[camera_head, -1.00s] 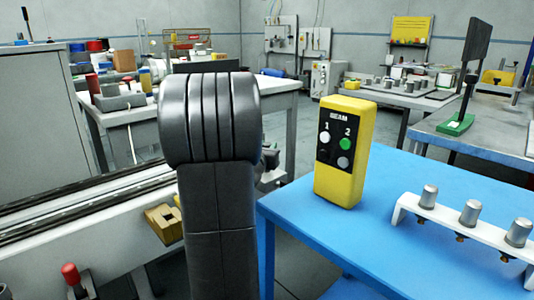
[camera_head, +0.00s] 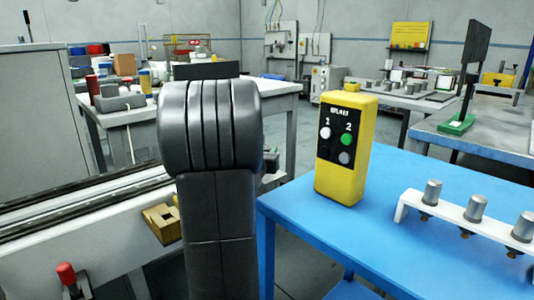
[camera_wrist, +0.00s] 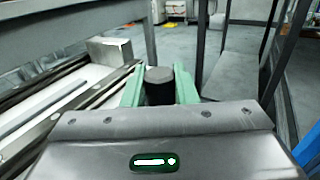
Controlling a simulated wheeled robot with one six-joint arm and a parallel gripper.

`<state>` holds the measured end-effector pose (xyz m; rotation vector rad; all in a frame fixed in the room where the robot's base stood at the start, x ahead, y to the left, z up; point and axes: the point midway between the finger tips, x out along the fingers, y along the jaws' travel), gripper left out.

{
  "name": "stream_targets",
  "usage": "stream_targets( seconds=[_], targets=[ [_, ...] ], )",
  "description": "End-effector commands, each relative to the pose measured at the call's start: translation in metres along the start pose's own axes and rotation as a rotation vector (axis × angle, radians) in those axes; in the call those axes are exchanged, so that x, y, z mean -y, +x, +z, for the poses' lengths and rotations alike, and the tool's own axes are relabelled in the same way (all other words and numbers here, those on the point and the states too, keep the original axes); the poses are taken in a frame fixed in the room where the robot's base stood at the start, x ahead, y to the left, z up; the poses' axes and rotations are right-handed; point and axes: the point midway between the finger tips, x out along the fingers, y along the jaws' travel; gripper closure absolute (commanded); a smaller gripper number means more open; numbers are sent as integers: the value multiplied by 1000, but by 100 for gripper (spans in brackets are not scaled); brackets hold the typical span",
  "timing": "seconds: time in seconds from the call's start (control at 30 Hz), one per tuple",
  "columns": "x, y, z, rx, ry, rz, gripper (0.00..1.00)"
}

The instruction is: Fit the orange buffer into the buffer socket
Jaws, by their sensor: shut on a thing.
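In the wrist view my gripper (camera_wrist: 158,90) has two green fingers. They are shut on a dark cylinder (camera_wrist: 159,76) standing between them. No orange shows on this cylinder from here, so I cannot tell whether it is the buffer. In the head view my own dark arm hides the gripper and what it holds. A brownish-yellow notched block (camera_head: 160,223) sits on the front of the pale rail machine, left of my arm. I cannot tell whether it is the buffer socket. No orange part shows clearly.
A blue table (camera_head: 420,195) stands right, with a yellow two-button box (camera_head: 343,165) and a white rack (camera_head: 465,214) of grey knobs. A red-knobbed lever (camera_head: 67,273) is at lower left. In the wrist view a grey block (camera_wrist: 110,51) sits beside the rail (camera_wrist: 60,100).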

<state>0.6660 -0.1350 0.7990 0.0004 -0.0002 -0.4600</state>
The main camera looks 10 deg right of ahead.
Motion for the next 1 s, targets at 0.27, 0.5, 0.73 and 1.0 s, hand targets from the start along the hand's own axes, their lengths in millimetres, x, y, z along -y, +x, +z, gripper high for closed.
stream_targets(
  seconds=[0.27,0.5,0.73,1.0],
  targets=[
    [0,0,1,0,0,0,53],
    [0,0,4,0,-1,0,53],
    [-1,-4,17,-2,-1,2,53],
    [-1,-73,14,1,0,4,53]
  ],
)
